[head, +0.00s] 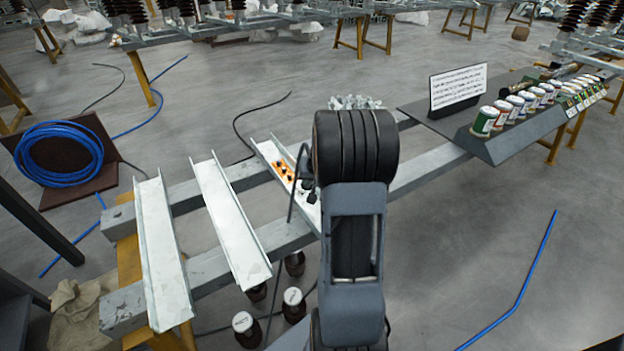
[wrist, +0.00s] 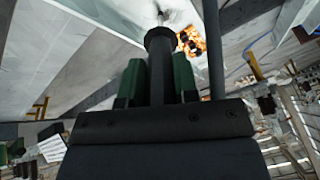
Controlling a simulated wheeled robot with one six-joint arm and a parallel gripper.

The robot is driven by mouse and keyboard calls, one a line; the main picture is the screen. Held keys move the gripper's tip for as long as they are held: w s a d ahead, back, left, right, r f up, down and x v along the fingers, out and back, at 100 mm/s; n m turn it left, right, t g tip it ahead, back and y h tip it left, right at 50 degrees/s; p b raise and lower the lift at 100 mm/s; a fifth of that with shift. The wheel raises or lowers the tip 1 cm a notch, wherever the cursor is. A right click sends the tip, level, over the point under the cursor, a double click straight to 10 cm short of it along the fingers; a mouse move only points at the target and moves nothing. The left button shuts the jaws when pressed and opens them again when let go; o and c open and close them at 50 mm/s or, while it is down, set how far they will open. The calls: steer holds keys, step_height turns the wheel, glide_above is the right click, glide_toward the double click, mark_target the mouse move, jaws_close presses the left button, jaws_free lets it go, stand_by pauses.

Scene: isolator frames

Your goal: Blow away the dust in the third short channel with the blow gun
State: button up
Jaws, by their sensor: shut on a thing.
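Three pale metal channels lie side by side across two beams in the head view: the first (head: 161,250), the second (head: 232,222) and the third (head: 262,146). In the wrist view my gripper (wrist: 160,82), with green pads, is shut on the black blow gun (wrist: 160,48). Its round end points towards the channel, close to the orange patches (wrist: 191,40). Whether it touches anything I cannot tell. My arm hides the gripper in the head view.
A long beam (head: 432,171) runs right to a dark shelf (head: 497,147) with several cans and a white text sign (head: 458,86). A blue hose coil (head: 58,160) lies at the left. Several brown jars (head: 294,305) stand below the channels. Open floor lies at the right.

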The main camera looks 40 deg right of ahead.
steer(key=shift+w, duration=0.15)
steer(key=shift+w+d+f, duration=0.1)
steer(key=shift+w, duration=0.6)
steer(key=shift+r+p, duration=3.2)
steer(key=shift+r, duration=1.35)
